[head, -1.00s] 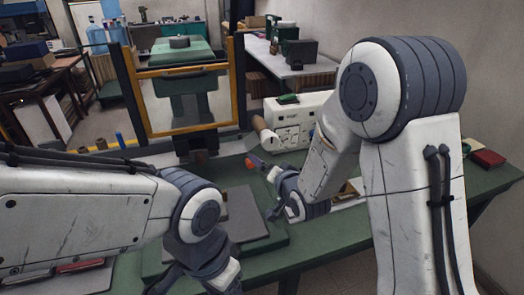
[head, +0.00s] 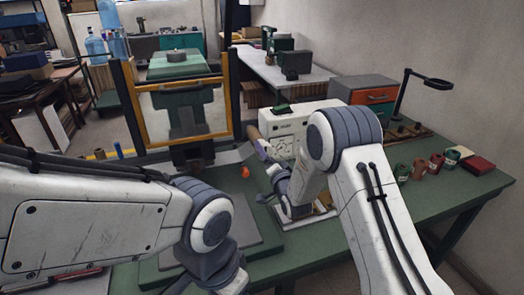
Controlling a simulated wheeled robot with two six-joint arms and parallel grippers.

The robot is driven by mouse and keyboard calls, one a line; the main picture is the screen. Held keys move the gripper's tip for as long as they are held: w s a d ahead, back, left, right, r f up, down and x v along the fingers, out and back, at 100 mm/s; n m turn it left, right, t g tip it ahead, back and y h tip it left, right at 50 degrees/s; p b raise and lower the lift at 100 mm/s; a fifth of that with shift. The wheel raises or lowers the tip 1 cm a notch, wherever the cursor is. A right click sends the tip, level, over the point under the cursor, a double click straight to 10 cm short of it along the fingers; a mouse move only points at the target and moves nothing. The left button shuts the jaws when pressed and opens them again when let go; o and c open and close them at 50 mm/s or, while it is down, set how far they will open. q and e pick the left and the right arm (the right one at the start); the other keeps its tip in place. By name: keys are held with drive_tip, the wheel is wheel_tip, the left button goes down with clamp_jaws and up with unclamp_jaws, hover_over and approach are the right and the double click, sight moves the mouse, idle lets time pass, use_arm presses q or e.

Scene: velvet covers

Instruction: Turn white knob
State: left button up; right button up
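A white control box (head: 284,122) stands on the green bench (head: 440,192), behind my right arm. Its front panel shows small dark markings or fittings, partly hidden by my arm. I cannot clearly make out a white knob. My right gripper (head: 266,156) is in front of the box's left part, pointing toward the panel. It is small and seen from behind, so I cannot tell its opening or any contact. My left wrist shows low in the picture; its fingertips are out of view below the frame.
A yellow-edged clear guard (head: 183,136) on dark posts stands left of the box. A small orange knob (head: 246,172) is near the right gripper. A black lamp (head: 428,84), a grey cabinet (head: 366,92), several small spools (head: 420,168) and a red box (head: 478,165) are at right.

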drive_tip(key=shift+w+a, duration=0.15)
drive_tip(key=shift+w, duration=0.5)
